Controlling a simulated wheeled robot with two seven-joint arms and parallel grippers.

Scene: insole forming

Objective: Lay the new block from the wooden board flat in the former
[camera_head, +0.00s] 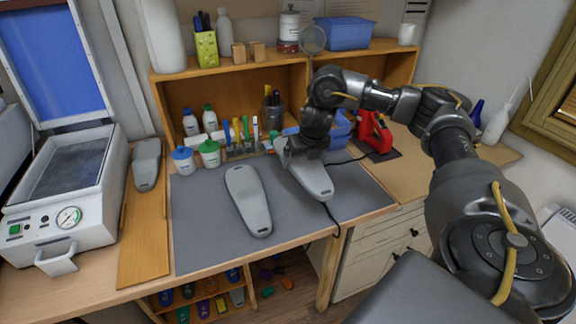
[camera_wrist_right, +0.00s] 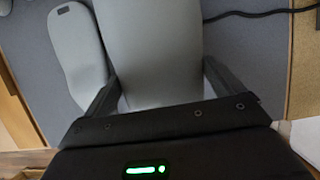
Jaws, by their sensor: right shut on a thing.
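The former (camera_head: 100,235) stands at the far left with its blue-lined lid (camera_head: 55,60) open and its dark bed (camera_head: 65,165) empty. The wooden board (camera_head: 143,240) lies right of it, with a grey insole-shaped block (camera_head: 147,165) on its far end. My right gripper (camera_head: 303,155) is shut on another grey block (camera_head: 315,180) at the right of the grey mat; in the right wrist view this block (camera_wrist_right: 155,50) lies between the fingers (camera_wrist_right: 160,95). I cannot tell whether it touches the mat. My left gripper is not in view.
A third grey block (camera_head: 248,200) lies on the mat (camera_head: 195,230), left of the held one. Bottles (camera_head: 208,153), pens and a red tool (camera_head: 375,132) stand along the back by the wooden shelf (camera_head: 165,105). A black cable (camera_head: 333,218) runs over the mat's right side.

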